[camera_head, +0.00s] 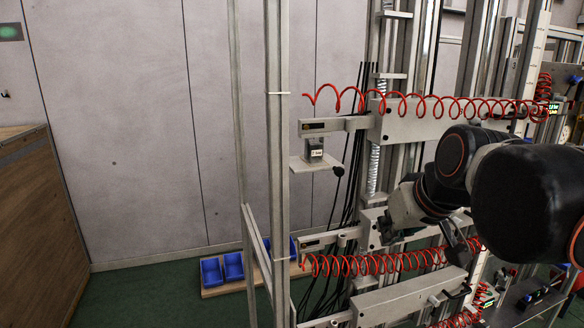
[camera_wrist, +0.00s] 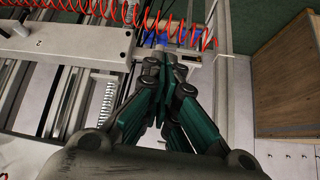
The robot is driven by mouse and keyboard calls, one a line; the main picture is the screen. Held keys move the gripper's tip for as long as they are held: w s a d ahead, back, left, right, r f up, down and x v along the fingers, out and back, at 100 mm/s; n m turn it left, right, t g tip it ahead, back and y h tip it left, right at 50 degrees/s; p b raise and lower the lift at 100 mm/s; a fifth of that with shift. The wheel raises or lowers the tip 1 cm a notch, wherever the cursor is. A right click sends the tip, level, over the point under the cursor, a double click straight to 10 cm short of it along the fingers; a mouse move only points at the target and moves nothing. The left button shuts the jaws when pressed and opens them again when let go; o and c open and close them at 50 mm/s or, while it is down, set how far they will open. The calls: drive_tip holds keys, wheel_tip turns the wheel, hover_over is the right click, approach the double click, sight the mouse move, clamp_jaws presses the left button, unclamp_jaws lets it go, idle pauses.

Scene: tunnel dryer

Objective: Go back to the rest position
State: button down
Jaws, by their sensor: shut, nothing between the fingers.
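My gripper (camera_wrist: 168,75) shows in the wrist view with its fingers together and nothing between them. It points toward a grey rail part with a red coiled hose (camera_wrist: 165,28) beyond it. In the head view my arm reaches in from the right, and the gripper end (camera_head: 458,250) hangs in front of the machine's lower arms, partly hidden by my wrist and dark links. I cannot tell from the head view whether it touches the frame.
A metal frame post (camera_head: 278,130) stands left of the machine. A grey upper arm (camera_head: 420,122) carries a red coiled hose (camera_head: 440,103). A small plate (camera_head: 316,163) holds a dark device. Blue bins (camera_head: 233,266) sit on the floor board. A wooden box (camera_head: 40,220) stands at left.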

drive_tip(key=s+f+b, duration=0.4)
drive_tip(key=f, duration=0.6)
drive_tip(key=s+d+f+m+h+b, duration=0.1)
drive_tip(key=s+f+b, duration=0.3)
drive_tip(key=f, duration=0.6)
drive_tip(key=s+d+f+b, duration=0.1)
drive_tip(key=s+f+b, duration=0.4)
drive_tip(key=f, duration=0.6)
drive_tip(key=shift+m+g+b, duration=0.3)
drive_tip(key=shift+m+b, duration=0.1)
drive_tip(key=shift+b, duration=0.2)
drive_tip(key=shift+d+f, duration=0.1)
drive_tip(key=shift+d, duration=0.05)
